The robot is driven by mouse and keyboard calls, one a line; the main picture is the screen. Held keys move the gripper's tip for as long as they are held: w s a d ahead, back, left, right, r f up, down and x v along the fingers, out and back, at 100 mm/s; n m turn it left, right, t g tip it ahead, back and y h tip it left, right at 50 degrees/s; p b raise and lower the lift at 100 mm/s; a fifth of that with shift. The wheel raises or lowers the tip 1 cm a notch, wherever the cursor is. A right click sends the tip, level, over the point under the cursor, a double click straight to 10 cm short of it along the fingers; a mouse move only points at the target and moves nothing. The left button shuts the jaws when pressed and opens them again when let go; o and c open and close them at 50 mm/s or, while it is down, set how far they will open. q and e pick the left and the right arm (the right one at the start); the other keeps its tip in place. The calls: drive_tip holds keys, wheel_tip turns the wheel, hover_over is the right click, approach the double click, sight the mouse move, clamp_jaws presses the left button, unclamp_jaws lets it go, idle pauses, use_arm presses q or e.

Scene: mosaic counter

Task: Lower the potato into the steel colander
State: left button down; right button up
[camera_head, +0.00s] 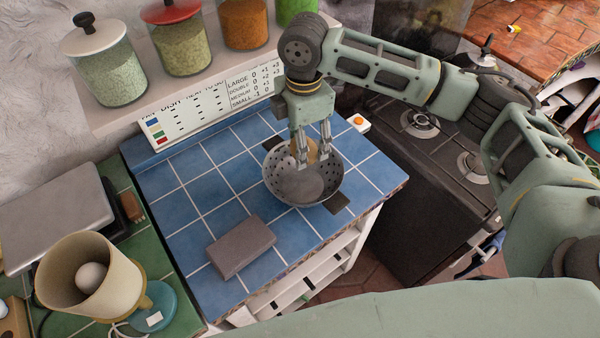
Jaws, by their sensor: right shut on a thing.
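The steel colander (277,178) stands on the blue tiled counter, its perforated bowl open upward and its dark handles at opposite sides. My right gripper (314,158) points down over the colander, with its fingertips at or inside the far part of the bowl. It is shut on the tan potato (313,149), which shows only partly between and behind the fingers. I cannot tell whether the potato touches the bowl. My left gripper is not in view.
A grey-brown block (241,247) lies on the blue counter (190,190) in front left of the colander. A shelf with lidded jars (105,75) overhangs the back. A beige container (60,290) with a white round thing inside stands at lower left. A black stove (405,205) is at right.

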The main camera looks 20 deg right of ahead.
sight(302, 183)
drive_tip(key=shift+f, duration=0.25)
drive_tip(key=shift+f+b, duration=0.3)
drive_tip(key=shift+f, duration=1.2)
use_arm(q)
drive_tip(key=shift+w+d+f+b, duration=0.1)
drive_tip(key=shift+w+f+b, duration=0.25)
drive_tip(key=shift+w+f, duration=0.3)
use_arm(e)
drive_tip(key=shift+f, duration=1.85)
use_arm(q)
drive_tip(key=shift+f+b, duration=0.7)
drive_tip(key=shift+b, duration=0.05)
use_arm(e)
drive_tip(key=shift+f, duration=2.5)
drive_tip(key=o, duration=1.3)
drive_tip(key=shift+o, duration=0.2)
